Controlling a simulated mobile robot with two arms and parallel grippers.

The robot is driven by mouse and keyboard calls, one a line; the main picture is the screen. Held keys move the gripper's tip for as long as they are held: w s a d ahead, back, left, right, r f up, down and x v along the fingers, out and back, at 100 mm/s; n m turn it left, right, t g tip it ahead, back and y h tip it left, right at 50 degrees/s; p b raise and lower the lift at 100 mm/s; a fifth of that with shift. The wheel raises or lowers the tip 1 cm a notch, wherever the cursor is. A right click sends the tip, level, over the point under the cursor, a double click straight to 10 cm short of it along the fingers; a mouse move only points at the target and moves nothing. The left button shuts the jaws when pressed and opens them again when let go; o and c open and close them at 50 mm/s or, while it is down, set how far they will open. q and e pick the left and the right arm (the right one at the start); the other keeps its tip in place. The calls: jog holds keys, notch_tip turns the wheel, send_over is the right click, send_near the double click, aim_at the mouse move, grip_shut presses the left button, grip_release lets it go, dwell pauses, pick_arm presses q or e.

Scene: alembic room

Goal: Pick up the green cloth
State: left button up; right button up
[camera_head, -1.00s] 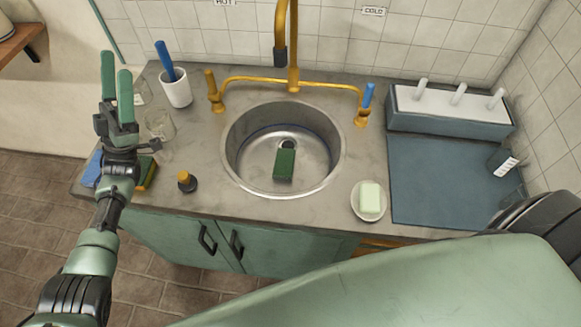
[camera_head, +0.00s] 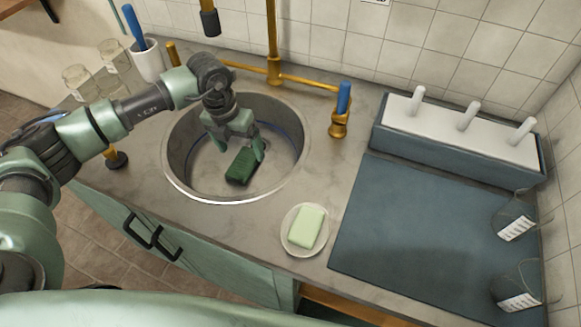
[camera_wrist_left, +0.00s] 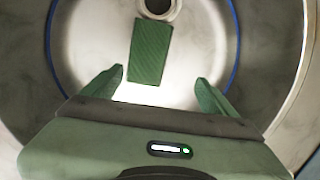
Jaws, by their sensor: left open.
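The green cloth (camera_head: 242,166) is a small dark green block-like piece lying on the bottom of the round metal sink (camera_head: 178,160). My left gripper (camera_head: 240,152) reaches down into the sink, just over the cloth. In the left wrist view the cloth (camera_wrist_left: 150,52) lies ahead of and roughly between the two fingertips (camera_wrist_left: 152,82). The gripper is open, with a finger on each side and nothing held. I cannot tell whether a finger touches the cloth. My right gripper is not in view.
A soap dish (camera_head: 291,240) with pale green soap (camera_head: 307,226) stands right of the sink. A brass faucet (camera_head: 273,70) rises behind it. A dark mat (camera_head: 420,225) and a rack (camera_head: 450,150) are farther right. Glass jars (camera_head: 76,82) and a white cup (camera_head: 147,62) stand at the left.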

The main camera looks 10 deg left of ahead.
aim_at(243, 162)
pick_arm(q)
jog(key=shift+w+a+f+y, duration=0.2)
jog(key=shift+w+a+y, duration=0.15)
jog(key=shift+a+y, duration=0.05)
jog(key=shift+w+a+f+m+t, duration=0.1)
jog(key=shift+f+m+t, duration=0.15)
jog(key=shift+m+t, duration=0.05)
jog(key=f, duration=0.2)
jog(key=shift+w+a+f+p, duration=0.1)
jog(key=shift+a+f+p, duration=0.15)
jog(key=shift+f+p, duration=0.05)
jog(key=f, duration=0.4)
jog(key=shift+w+d+f+p, duration=0.2)
jog(key=shift+w+p, duration=0.1)
jog(key=shift+p, duration=0.1)
jog(key=shift+f, duration=0.15)
jog(key=c, duration=1.6)
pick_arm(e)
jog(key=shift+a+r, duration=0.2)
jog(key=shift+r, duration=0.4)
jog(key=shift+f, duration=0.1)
